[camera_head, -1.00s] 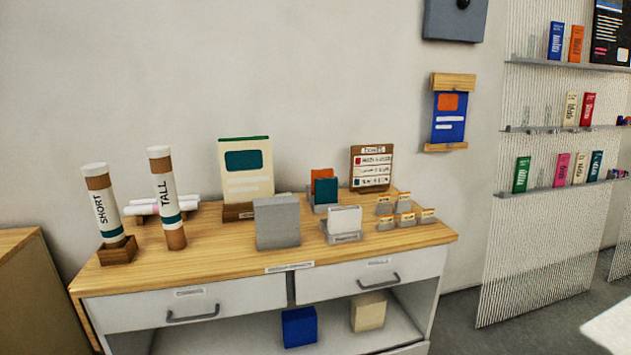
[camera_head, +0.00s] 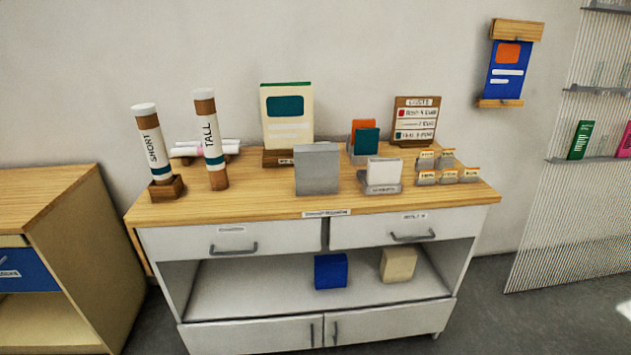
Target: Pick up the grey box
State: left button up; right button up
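The grey box (camera_head: 317,169) stands upright near the front edge of the wooden tabletop (camera_head: 262,206), around its middle. It is in front of a cream and green poster stand (camera_head: 287,118) and left of a white card holder (camera_head: 383,176). Its front face is plain and fully visible. Neither of my grippers is in view.
Two tubes, SHORT (camera_head: 152,145) and TALL (camera_head: 210,140), stand at the left of the tabletop. Small card holders (camera_head: 447,168) sit at the right. A blue box (camera_head: 331,271) and a cream box (camera_head: 398,264) are on the shelf below. Another wooden cabinet (camera_head: 85,265) stands at left.

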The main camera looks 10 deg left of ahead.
aim_at(318, 185)
jog(key=z, duration=0.25)
jog(key=i, duration=0.95)
jog(key=u, duration=0.4)
